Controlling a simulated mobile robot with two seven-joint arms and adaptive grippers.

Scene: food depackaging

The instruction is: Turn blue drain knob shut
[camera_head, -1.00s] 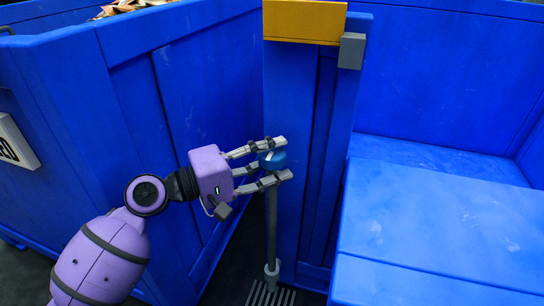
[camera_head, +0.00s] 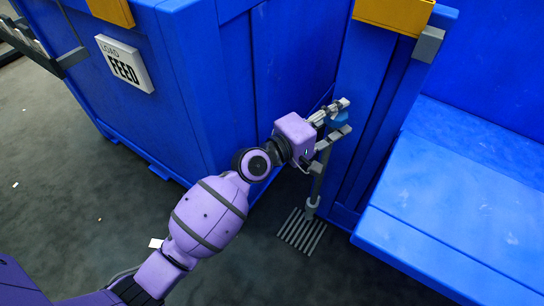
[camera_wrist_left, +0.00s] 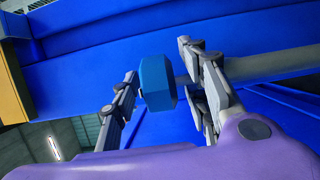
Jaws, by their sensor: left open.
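The blue drain knob (camera_head: 339,119) sits at the top of a grey upright pipe (camera_head: 317,180) beside a blue panel. In the left wrist view the knob (camera_wrist_left: 157,83) is a faceted blue block in front of the pipe (camera_wrist_left: 270,64). My left gripper (camera_head: 338,117) is open, with its fingers on both sides of the knob. In the left wrist view its fingers (camera_wrist_left: 160,85) flank the knob, with a gap showing on the left side. Whether any finger touches the knob I cannot tell. My right gripper is not in view.
A floor drain grate (camera_head: 302,232) lies below the pipe. A large blue bin with a "LOAD FEED" sign (camera_head: 124,63) stands at left. A blue ledge (camera_head: 450,190) is at right, and a yellow block (camera_head: 393,13) is above. The grey floor (camera_head: 60,190) at left is mostly clear.

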